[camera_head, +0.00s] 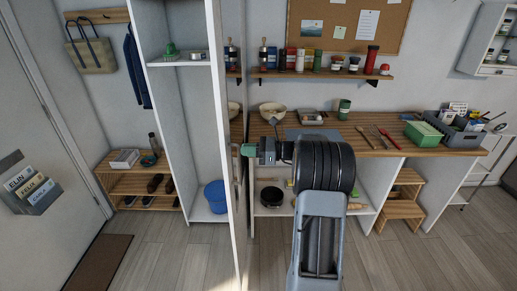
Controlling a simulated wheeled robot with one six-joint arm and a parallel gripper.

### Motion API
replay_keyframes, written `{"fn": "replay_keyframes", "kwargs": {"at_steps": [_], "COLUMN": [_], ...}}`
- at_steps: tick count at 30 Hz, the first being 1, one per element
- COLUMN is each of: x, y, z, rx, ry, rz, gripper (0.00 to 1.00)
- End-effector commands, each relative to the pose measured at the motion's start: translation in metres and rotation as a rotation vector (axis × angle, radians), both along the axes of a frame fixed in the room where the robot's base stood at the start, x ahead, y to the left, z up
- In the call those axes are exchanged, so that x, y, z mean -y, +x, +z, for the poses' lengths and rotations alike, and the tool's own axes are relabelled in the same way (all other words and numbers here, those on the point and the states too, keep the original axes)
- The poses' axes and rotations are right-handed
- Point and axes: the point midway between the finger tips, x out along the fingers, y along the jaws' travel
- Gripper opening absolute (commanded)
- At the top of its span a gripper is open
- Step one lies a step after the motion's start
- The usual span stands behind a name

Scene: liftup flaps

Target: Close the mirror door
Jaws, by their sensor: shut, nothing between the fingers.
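The mirror door (238,209) belongs to a tall white cabinet (178,97) left of centre. It stands open, swung out toward me and seen nearly edge-on. Its mirror face is on the right and reflects the wall shelf and a bowl. My gripper (245,150) is at the mirror side of the door, about mid-height, pointing left. It is shut and empty. My arm reaches in from the lower right. The gripper's tips are small and partly merge with their reflection, so I cannot tell whether they touch the mirror.
Inside the cabinet are a blue bucket (216,196) and a shelf with small items. A wooden worktop (385,139) with tools and boxes runs right of the door, behind my arm. A wooden shoe rack (128,190) stands left. The floor in front is clear.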

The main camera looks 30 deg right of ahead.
Motion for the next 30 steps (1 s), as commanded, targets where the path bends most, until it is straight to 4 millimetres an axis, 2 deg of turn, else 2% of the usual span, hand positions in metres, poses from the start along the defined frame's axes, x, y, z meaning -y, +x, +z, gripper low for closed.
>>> {"fn": "replay_keyframes", "kwargs": {"at_steps": [3,10,24,25,27,30], "x": [-0.016,-0.036,-0.042,-0.059,-0.049,-0.047], "y": [0.01,0.022,0.026,0.025,0.026,0.028], "z": [0.002,0.0,-0.001,0.0,0.0,-0.001], "rx": [-0.002,-0.002,-0.001,-0.002,-0.001,-0.001], "ry": [0.001,0.001,0.0,0.0,-0.001,-0.001], "rz": [0.002,0.002,0.002,0.008,0.002,-0.015], "gripper": [0.0,0.0,0.0,0.0,0.0,0.0]}}
